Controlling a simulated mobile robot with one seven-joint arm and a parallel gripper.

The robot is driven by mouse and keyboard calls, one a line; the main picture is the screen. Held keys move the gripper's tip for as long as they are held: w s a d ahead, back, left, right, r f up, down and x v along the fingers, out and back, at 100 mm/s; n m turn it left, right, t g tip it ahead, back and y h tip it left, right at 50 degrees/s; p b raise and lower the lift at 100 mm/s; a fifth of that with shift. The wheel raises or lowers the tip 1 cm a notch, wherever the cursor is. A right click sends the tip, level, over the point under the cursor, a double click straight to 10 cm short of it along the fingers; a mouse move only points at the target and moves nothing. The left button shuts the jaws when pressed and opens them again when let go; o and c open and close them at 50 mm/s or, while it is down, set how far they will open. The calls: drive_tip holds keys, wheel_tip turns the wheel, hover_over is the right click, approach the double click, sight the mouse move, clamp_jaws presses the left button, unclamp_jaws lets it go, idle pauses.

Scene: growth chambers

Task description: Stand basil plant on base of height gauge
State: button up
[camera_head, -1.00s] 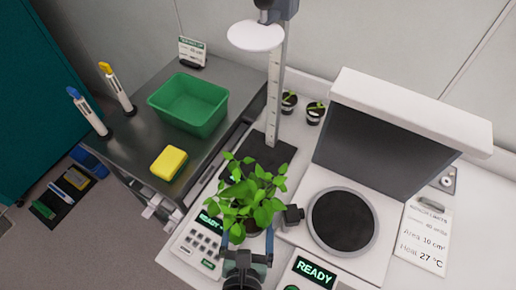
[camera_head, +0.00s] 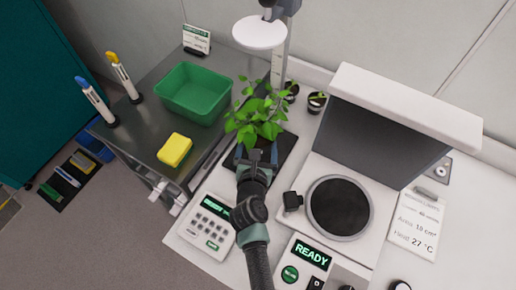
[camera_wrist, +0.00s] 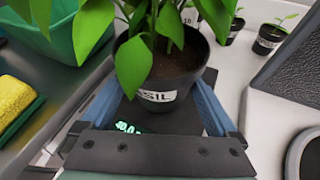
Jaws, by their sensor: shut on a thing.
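The basil plant (camera_head: 258,120) has bright green leaves and a black pot (camera_wrist: 168,68) with a white label ending in "SIL". My gripper (camera_head: 257,153) is shut on the pot, with a blue finger along each side in the wrist view. The plant is upright over the dark base (camera_head: 284,152) of the height gauge. I cannot tell whether the pot touches the base. The gauge's ruled column (camera_head: 278,68) rises behind the plant, and its white disc (camera_head: 259,33) is high above the leaves. A green readout (camera_wrist: 130,127) shows between the fingers.
A keypad device (camera_head: 208,225) is left of my arm, and a device with a round dark plate (camera_head: 339,207) is to the right. Small seedling pots (camera_head: 317,102) stand behind. A green bin (camera_head: 191,93) and yellow sponge (camera_head: 174,150) are on the left cart.

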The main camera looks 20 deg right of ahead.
drive_tip(key=shift+w+d+r, duration=0.1)
drive_tip(key=shift+w+d, duration=0.1)
drive_tip(key=shift+w, duration=0.15)
drive_tip(key=shift+f+b, duration=1.05)
drive_tip(key=shift+f, duration=0.75)
drive_tip(key=shift+f, duration=0.1)
drive_tip(key=o, duration=1.3)
drive_tip(key=shift+f, duration=0.1)
drive_tip(key=shift+r, duration=0.3)
drive_tip(key=p+v, duration=0.1)
drive_tip(key=v, duration=1.1)
